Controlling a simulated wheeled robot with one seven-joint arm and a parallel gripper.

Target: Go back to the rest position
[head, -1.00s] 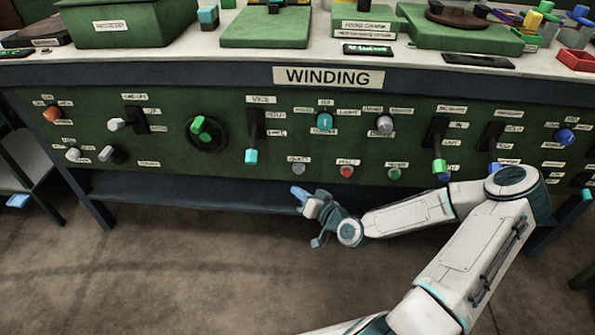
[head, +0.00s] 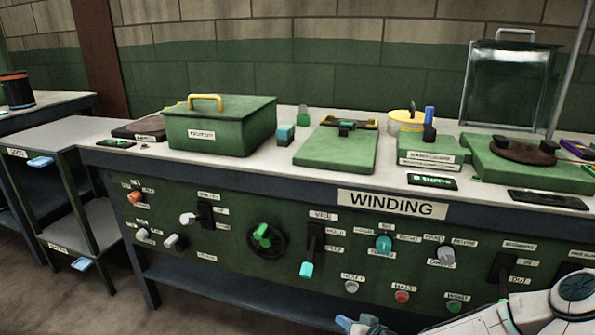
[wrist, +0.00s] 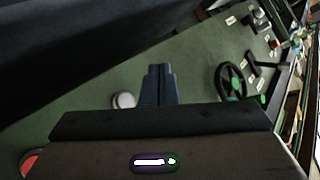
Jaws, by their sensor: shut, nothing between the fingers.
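My gripper (head: 346,323) shows at the bottom edge of the head view, in front of the lower part of the winding bench, below the grey and red buttons. Its blue fingers are partly cut off there. In the wrist view my gripper (wrist: 158,72) has its two dark fingers together with nothing between them. They point toward the green control panel (wrist: 195,55). A grey button (wrist: 124,100) shows just left of the fingers, and whether they touch the panel I cannot tell. Most of my arm is outside the head view.
On the bench top stand a green box (head: 222,128) and a green plate (head: 335,150). A side shelf (head: 95,218) stands at left.

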